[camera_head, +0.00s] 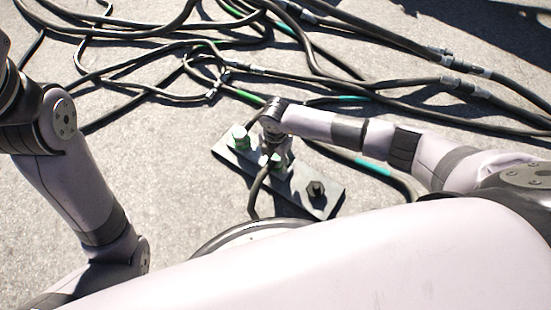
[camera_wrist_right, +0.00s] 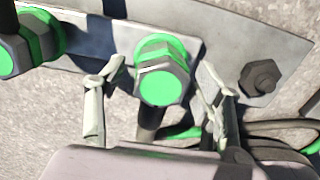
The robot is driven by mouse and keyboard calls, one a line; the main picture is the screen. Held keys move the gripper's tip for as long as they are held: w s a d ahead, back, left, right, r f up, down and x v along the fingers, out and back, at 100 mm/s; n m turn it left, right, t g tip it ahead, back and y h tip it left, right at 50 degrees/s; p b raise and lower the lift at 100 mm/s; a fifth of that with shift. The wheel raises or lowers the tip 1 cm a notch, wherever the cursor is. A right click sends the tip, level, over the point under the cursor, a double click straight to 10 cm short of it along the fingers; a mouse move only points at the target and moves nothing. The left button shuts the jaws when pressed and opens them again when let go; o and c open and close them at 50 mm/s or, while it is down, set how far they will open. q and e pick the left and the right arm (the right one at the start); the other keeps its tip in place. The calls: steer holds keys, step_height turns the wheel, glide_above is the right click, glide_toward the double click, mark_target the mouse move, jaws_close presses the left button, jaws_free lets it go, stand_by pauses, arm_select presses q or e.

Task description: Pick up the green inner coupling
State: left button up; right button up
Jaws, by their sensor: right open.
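The green inner coupling (camera_wrist_right: 163,75) has a green face and a grey hex collar. It sits in the middle of a grey metal plate (camera_wrist_right: 218,42), with a dark cable below it. My right gripper (camera_wrist_right: 160,92) is open, one finger on each side of the coupling, with visible gaps. In the head view, the right gripper (camera_head: 273,146) is over the plate (camera_head: 302,196) and partly hides this coupling (camera_head: 278,163). A second green coupling (camera_wrist_right: 30,42) is to the left on the plate; it also shows in the head view (camera_head: 240,135). My left gripper is out of view.
A dark hex bolt (camera_wrist_right: 260,77) stands at the plate's other end; it also shows in the head view (camera_head: 316,188). Several black cables (camera_head: 150,67) with green bands lie tangled across the back. Bare concrete (camera_head: 180,185) lies left of the plate.

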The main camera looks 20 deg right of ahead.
steer(key=shift+c, duration=0.4)
steer(key=c, duration=1.2)
steer(key=shift+r, duration=0.1)
steer(key=shift+c, duration=0.4)
steer(key=shift+r, duration=0.1)
